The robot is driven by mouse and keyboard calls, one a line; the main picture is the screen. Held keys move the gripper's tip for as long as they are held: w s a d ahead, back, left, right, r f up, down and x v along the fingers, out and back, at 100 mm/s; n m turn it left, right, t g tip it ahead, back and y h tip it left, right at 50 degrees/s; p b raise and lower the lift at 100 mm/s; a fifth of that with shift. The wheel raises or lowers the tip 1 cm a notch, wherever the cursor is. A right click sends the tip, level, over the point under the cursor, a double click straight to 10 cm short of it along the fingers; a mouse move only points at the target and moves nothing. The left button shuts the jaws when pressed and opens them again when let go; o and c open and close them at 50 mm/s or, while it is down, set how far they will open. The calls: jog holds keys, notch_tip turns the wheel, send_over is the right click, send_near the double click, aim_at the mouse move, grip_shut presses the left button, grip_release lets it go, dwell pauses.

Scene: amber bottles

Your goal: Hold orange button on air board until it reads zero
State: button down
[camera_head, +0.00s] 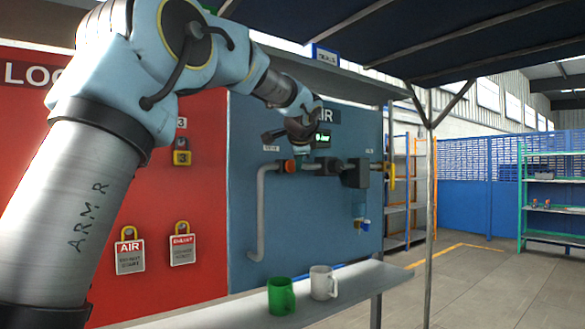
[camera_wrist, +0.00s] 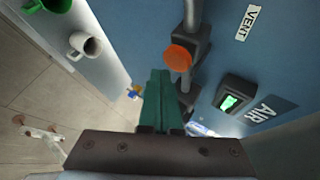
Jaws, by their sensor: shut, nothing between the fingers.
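The blue air board (camera_head: 243,215) stands right of a red panel, with grey pipework on it. The round orange button (camera_head: 289,166) sits on the pipe fitting at the left end of the pipe run; it also shows in the wrist view (camera_wrist: 178,57), near a VENT label. A small black display (camera_wrist: 229,101) has a lit green readout, too small to read; the arm partly covers it in the head view (camera_head: 323,139). My gripper (camera_wrist: 160,73) is shut and empty, its teal fingers pointing toward the board close to the button. I cannot tell whether they touch it.
A green mug (camera_head: 281,296) and a white mug (camera_head: 323,283) stand on the ledge (camera_head: 375,279) below the board. A yellow handle (camera_head: 391,176) is at the pipe's right end. Padlocks and tags hang on the red panel (camera_head: 205,215). A canopy post (camera_head: 429,220) stands to the right.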

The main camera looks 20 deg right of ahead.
dwell(0.3)
jog(key=shift+w+p, duration=0.3)
jog(key=shift+w, duration=0.15)
jog(key=shift+w+a+p, duration=0.2)
jog(key=shift+w+p, duration=0.15)
jog(key=shift+w, duration=0.15)
dwell(1.7)
dwell(2.9)
jog(key=shift+s+d+b, duration=0.2)
jog(key=shift+s+b, duration=0.3)
jog(key=shift+s, duration=0.45)
jog(key=shift+s+d+b, duration=0.25)
jog(key=shift+s+b, duration=0.35)
jog(key=shift+s, duration=0.65)
jog(key=shift+s+d+b, duration=0.25)
jog(key=shift+s+b, duration=0.35)
jog(key=shift+s, duration=0.6)
